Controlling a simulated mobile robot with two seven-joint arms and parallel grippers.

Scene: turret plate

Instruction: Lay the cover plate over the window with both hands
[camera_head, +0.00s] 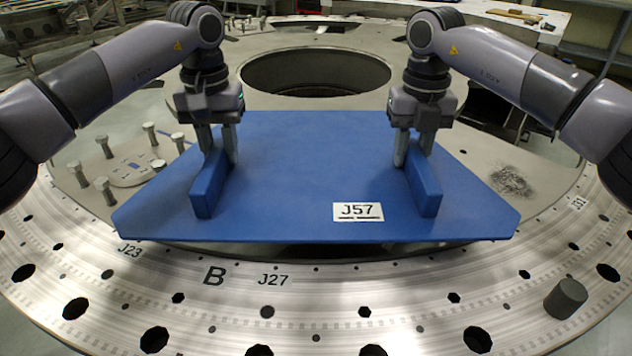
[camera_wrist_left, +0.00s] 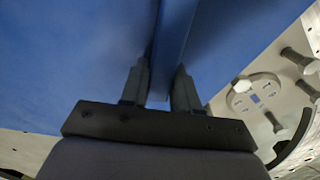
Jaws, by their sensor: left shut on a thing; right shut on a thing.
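The blue cover plate (camera_head: 300,190) has clipped front corners, two raised blue ribs and a white label reading J57. It is over the front middle of the metal turret plate; the gap beneath it cannot be judged. My left gripper (camera_head: 217,155) is shut on the left rib (camera_head: 210,185); the left wrist view shows its fingers (camera_wrist_left: 160,90) on either side of that rib. My right gripper (camera_head: 413,155) is shut on the right rib (camera_head: 424,187). A dark opening (camera_head: 330,250) shows just below the plate's front edge; the plate hides the rest of it.
A large round hole (camera_head: 315,72) lies behind the plate. Several upright bolts (camera_head: 104,147) stand around a small round cover (camera_head: 135,170) at the left. A dark grey cylinder (camera_head: 566,298) stands on the holed ring (camera_head: 400,285) at front right. The ring carries painted marks J23, B, J27 and J31.

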